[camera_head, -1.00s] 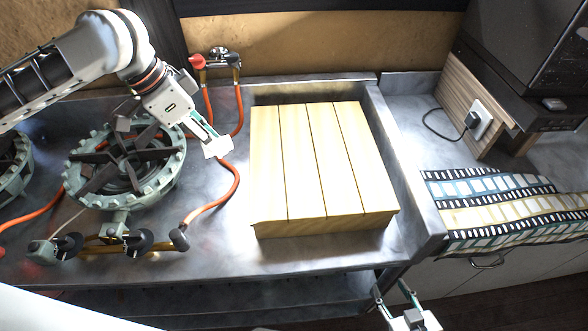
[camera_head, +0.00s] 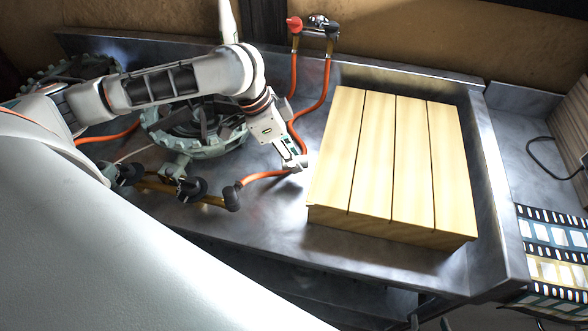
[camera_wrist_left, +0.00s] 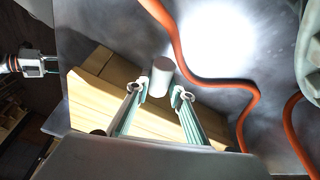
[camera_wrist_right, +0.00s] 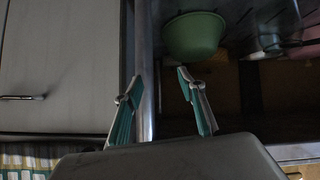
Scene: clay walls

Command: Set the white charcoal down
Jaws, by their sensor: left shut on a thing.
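The white charcoal (camera_wrist_left: 162,76) is a short, pale cylinder at the fingertips of my left gripper (camera_wrist_left: 159,93) in the left wrist view. My left gripper is shut on it. In the head view my left gripper (camera_head: 296,164) hangs over the metal counter, just left of the wooden slatted board; the charcoal cannot be made out clearly there. Whether it touches the counter, I cannot tell. My right gripper (camera_wrist_right: 159,82) is open and empty in the right wrist view, low beside the counter front.
The slatted board (camera_head: 392,160) fills the right part of the metal counter (camera_head: 270,225). A gas burner (camera_head: 190,130) with orange hoses (camera_head: 325,85) lies left of my left gripper. A film-strip-patterned cloth (camera_head: 555,255) is at right. A green bowl (camera_wrist_right: 194,36) sits below the counter.

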